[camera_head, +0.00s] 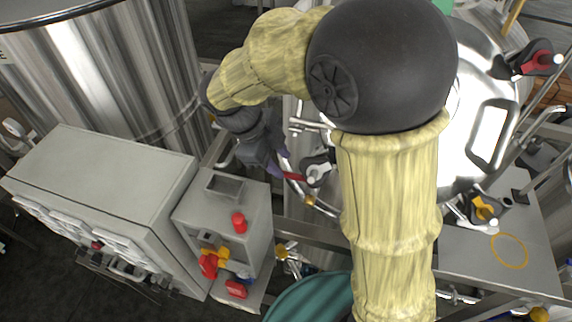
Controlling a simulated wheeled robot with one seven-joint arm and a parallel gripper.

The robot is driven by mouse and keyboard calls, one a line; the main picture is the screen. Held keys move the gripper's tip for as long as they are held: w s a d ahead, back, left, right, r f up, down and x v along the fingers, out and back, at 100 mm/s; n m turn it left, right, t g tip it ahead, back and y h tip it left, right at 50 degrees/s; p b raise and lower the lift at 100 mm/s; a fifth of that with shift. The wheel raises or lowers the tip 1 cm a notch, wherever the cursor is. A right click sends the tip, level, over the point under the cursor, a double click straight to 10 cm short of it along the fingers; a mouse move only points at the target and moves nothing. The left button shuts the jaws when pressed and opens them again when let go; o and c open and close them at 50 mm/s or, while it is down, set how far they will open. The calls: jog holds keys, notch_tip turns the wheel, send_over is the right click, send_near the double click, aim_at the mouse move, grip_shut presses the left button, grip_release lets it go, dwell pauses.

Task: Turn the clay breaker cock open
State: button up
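A small cock (318,173) with a pale metal hub and a thin red lever (293,176) sits at the left edge of the steel tank, just left of my yellow arm. I cannot tell for sure that it is the clay breaker cock. The lever points left from the hub, close to level in the picture. My gripper (280,160) is dark with purplish finger parts and is just above and left of the lever. Its fingertips are small and partly hidden, so I cannot tell whether they touch the lever or how wide they stand.
A steel tank lid (465,130) lies behind my arm. A dark red-handled valve (535,62) is at upper right, a yellow-handled one (484,208) at lower right. A grey box (225,205) with a red button (239,222) stands lower left, beside a larger cabinet (100,170).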

aim_at(290, 173)
jog(key=x, duration=0.4)
jog(key=shift+p, duration=0.3)
grip_shut()
